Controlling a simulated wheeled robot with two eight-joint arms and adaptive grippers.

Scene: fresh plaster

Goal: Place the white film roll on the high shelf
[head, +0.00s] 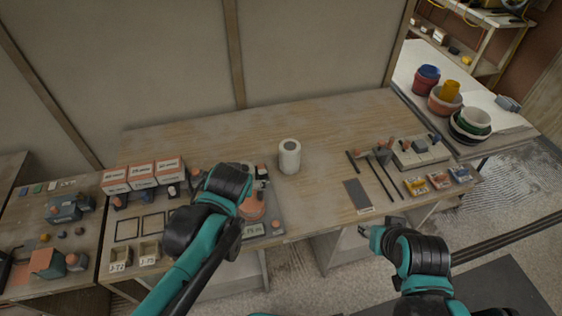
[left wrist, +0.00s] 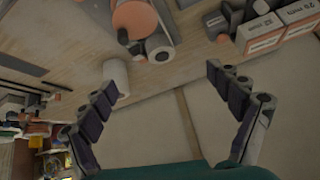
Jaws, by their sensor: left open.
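My left gripper (left wrist: 158,85) is open and empty, with both fingers spread wide. In the head view my left arm hides most of it, left of the roll. My right gripper (head: 372,233) is low in front of the table's front edge, well away from the roll; its jaw opening is unclear. Shelves (head: 476,62) stand at the far right back.
Orange-and-white boxes (head: 143,176) and small tools fill the table's left side. Black rods, a grey plate (head: 358,195) and small bins (head: 439,181) lie to the right. Stacked pots (head: 470,124) stand on the side bench. Bare table surrounds the roll.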

